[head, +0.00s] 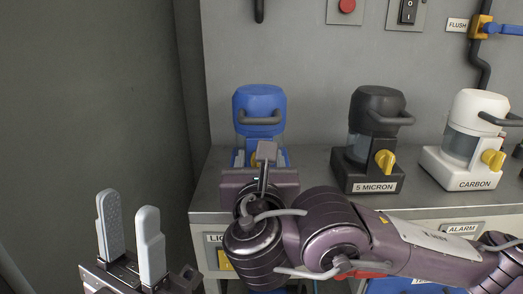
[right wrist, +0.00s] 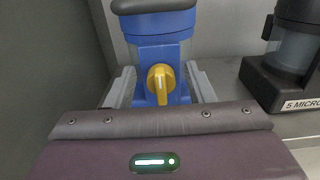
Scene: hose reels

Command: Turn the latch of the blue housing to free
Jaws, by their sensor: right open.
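The blue housing (head: 259,108) stands on the grey bench at the left, with a dark handle across its front. Its yellow latch (right wrist: 161,80) shows in the right wrist view, its grip and pale mark close to upright. In the head view my right gripper hides the latch. My right gripper (right wrist: 160,88) is open, with one grey finger on each side of the latch and a visible gap to it. In the head view it (head: 262,158) is in front of the housing's base. My left gripper (head: 129,205) is open and empty at the lower left, away from the bench.
A black housing (head: 377,112) labelled 5 MICRON and a white housing (head: 473,120) labelled CARBON stand to the right, each with a yellow latch. A grey wall (head: 90,100) is close on the left. My right arm crosses the bench front.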

